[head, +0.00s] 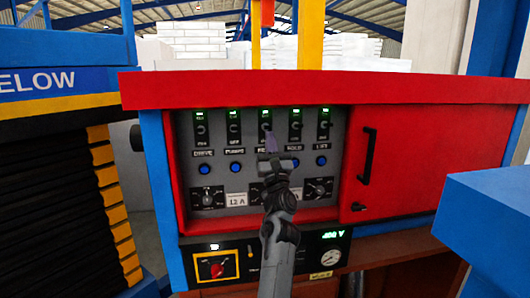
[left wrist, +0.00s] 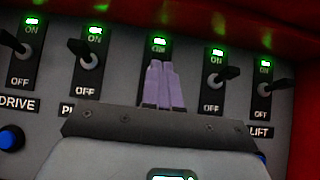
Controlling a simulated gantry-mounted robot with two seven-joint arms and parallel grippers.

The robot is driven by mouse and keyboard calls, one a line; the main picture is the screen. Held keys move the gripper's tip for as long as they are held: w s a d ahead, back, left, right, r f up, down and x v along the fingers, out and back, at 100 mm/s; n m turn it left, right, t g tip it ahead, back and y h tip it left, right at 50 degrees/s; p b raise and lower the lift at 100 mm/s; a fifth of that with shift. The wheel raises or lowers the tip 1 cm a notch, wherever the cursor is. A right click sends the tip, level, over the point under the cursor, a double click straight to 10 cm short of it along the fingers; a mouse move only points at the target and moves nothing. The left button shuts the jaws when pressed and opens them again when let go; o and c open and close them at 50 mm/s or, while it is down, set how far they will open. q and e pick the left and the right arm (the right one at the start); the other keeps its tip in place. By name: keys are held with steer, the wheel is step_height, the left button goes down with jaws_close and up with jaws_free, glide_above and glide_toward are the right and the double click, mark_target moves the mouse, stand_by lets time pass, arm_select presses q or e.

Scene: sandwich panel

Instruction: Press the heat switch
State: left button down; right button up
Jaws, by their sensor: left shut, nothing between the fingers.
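The middle switch (head: 265,120) in the row on the grey control panel stands where the heat switch would be, between the PUMPS and HOLD switches. Its label is mostly covered by my left gripper (head: 268,138). The gripper is shut and empty, its purple fingertips pointing at the panel just below this switch. In the left wrist view the closed fingers (left wrist: 164,75) cover the middle switch's lever, and only its lit green top (left wrist: 159,43) shows. I cannot tell whether the fingertips touch the lever, or its position. My right gripper is not in view.
Neighbouring switches PUMPS (head: 234,126) and HOLD (head: 295,127) stand close on either side, with green lights on. Blue buttons (head: 205,169) and knobs (head: 207,196) lie below. A red hood (head: 400,88) juts out above. A red door with a black handle (head: 367,156) is right.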

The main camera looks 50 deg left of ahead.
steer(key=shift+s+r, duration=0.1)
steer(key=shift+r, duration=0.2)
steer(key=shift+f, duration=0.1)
arm_select(q)
steer(key=b+v, duration=0.7)
steer(key=v, duration=0.6)
steer(key=shift+f+b, duration=0.2)
steer(key=shift+b, duration=0.2)
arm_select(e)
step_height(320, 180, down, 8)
arm_select(q)
steer(key=shift+a, duration=0.15)
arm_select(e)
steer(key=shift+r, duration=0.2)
